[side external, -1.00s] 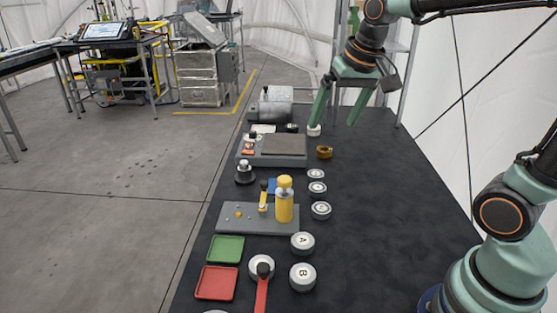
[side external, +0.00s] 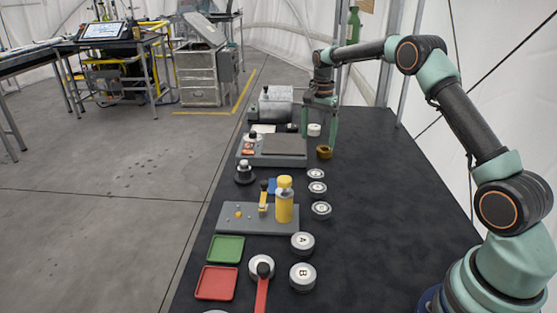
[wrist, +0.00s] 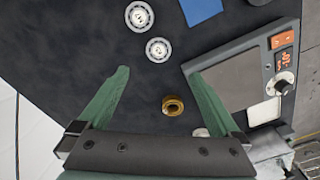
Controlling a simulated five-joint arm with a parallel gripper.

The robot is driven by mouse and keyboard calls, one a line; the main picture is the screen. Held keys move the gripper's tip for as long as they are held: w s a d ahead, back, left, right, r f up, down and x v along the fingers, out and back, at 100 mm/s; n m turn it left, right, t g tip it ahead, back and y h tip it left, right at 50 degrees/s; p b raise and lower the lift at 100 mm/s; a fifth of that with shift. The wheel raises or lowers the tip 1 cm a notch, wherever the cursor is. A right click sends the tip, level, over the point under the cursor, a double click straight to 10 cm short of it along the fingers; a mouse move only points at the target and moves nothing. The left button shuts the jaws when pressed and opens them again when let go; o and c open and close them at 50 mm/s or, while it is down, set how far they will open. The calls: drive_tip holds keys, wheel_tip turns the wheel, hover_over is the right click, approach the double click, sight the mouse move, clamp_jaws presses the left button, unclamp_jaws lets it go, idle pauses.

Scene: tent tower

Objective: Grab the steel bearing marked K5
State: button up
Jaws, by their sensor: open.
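Three small silvery bearings with white faces lie in a line on the black table: a far one (side external: 316,174), a middle one (side external: 317,188) and a near one (side external: 321,210). Their marks are too small to read, so I cannot tell which is K5. Two such bearings show in the wrist view, one (wrist: 158,49) just past my fingertips and one (wrist: 139,16) at the top. My gripper (side external: 321,141) is open and empty, pointing down over the far part of the table. In the wrist view its fingertips (wrist: 158,72) are wide apart.
A brass ring (side external: 323,152) lies near my gripper, with a small white round piece (side external: 314,129) behind it. A grey device (side external: 270,158) stands left. Larger discs A (side external: 302,243) and B (side external: 302,277) lie nearer. The table's right side is clear.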

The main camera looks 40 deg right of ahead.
sight(316, 173)
wheel_tip(316, 173, down, 13)
drive_tip(key=shift+s+d+r, duration=0.1)
drive_tip(key=shift+s+r, duration=0.05)
drive_tip(key=shift+r, duration=0.05)
idle(0.5)
drive_tip(key=shift+c, duration=0.3)
clamp_jaws()
